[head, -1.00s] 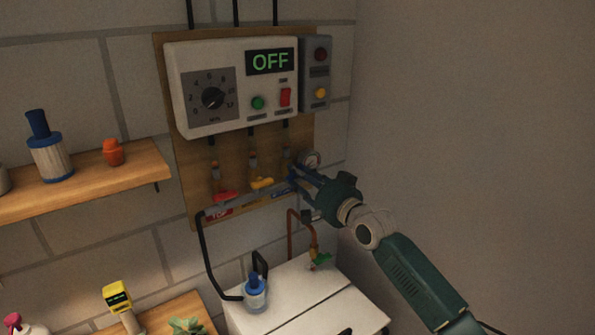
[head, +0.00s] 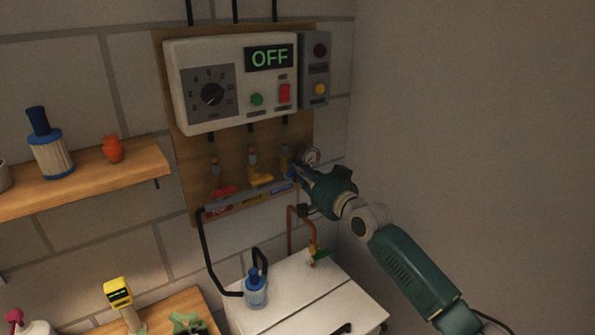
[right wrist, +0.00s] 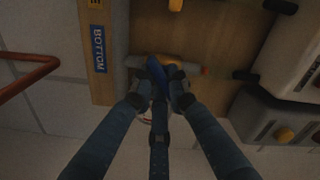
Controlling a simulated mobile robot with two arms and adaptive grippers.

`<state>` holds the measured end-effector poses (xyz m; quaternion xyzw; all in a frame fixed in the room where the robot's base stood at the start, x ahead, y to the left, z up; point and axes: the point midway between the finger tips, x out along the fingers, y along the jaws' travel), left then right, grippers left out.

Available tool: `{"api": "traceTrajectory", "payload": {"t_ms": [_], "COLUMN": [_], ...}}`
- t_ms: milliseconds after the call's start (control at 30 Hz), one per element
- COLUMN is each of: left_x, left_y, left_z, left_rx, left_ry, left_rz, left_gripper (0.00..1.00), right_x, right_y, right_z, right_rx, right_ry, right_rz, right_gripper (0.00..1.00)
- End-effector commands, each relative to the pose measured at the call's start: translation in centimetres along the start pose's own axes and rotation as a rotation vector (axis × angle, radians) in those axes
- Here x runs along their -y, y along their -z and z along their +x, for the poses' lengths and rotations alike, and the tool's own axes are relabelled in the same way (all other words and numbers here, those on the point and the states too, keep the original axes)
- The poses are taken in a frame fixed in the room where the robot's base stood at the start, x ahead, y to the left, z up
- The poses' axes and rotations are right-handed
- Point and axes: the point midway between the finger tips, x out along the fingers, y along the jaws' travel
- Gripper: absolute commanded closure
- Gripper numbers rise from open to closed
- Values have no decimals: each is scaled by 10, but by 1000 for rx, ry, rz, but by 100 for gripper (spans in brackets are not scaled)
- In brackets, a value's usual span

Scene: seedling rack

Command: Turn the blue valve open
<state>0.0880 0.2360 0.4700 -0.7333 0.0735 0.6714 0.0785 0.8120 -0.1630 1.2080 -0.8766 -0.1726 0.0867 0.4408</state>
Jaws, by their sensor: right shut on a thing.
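My right gripper (head: 294,172) is at the rightmost valve on the wooden board, under the control box. In the right wrist view, its fingers (right wrist: 158,82) are shut on the blue valve handle (right wrist: 157,72), which lies between the fingertips. In the head view the gripper mostly hides this handle. A blue label reading BOTTOM (right wrist: 99,48) is beside the valve in the right wrist view. The red valve handle (head: 224,191) and yellow valve handle (head: 261,178) are to its left. My left gripper is not in view.
The control box (head: 235,83) above shows OFF. A round gauge (head: 311,156) sits close behind the gripper. Below are a copper pipe (head: 291,225) with a green handle (head: 319,254) and a white cabinet (head: 310,285). A plain wall is at right.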

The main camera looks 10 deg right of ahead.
Motion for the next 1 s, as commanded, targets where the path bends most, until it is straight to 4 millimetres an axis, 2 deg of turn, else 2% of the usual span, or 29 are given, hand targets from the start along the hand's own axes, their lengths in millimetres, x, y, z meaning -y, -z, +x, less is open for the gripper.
{"api": "traceTrajectory", "payload": {"t_ms": [267, 600, 1000], "left_x": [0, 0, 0], "left_y": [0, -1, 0], "left_z": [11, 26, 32], "left_rx": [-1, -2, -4], "left_ry": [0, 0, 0], "left_rz": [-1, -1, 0], "left_gripper": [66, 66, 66], "right_x": [-2, 0, 1], "right_y": [-1, 1, 2], "right_z": [0, 0, 0], "right_rx": [1, 0, 2], "right_ry": [0, 0, -1], "right_rz": [-131, -436, -767], "right_gripper": [100, 100, 100]}}
